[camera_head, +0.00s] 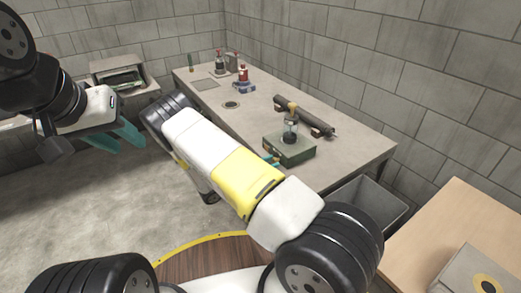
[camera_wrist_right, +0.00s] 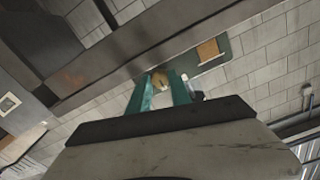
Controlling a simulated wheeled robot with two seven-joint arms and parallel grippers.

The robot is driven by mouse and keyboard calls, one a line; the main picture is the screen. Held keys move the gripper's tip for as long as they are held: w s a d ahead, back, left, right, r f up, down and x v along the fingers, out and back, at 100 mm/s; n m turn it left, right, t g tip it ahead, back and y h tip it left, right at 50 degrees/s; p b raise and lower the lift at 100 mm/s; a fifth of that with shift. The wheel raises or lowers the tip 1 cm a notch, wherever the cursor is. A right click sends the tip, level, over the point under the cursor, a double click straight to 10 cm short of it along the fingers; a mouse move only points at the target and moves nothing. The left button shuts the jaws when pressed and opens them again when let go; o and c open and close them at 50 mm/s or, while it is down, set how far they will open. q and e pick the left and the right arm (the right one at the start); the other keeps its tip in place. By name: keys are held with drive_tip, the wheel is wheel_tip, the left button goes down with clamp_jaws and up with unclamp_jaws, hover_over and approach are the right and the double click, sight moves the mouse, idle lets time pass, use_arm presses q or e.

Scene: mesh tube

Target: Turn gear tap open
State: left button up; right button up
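A small device with a tan-yellow tap-like top (camera_head: 292,106) and a dark, glassy body stands on a green box (camera_head: 289,150) near the table's front edge. I take the top for the gear tap. My right arm crosses the middle of the head view and hides most of its gripper; a bit of teal finger (camera_head: 270,159) shows beside the box. In the right wrist view my right gripper (camera_wrist_right: 161,82) has its teal fingers apart, with a rounded tan piece (camera_wrist_right: 163,78) between or just beyond the tips; contact is unclear. My left gripper (camera_head: 119,138) is open, empty, over the floor.
A dark cylinder (camera_head: 304,117) lies on the grey table (camera_head: 345,150) behind the box. Bottles (camera_head: 243,75) stand at the table's back left. A grey bin (camera_head: 370,207) stands below its right end, beside a wooden surface (camera_head: 450,225). A block wall runs behind.

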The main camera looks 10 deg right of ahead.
clamp_jaws()
drive_tip(key=shift+n, duration=3.4)
drive_tip(key=shift+w+a, duration=0.1)
drive_tip(key=o, duration=0.6)
unclamp_jaws()
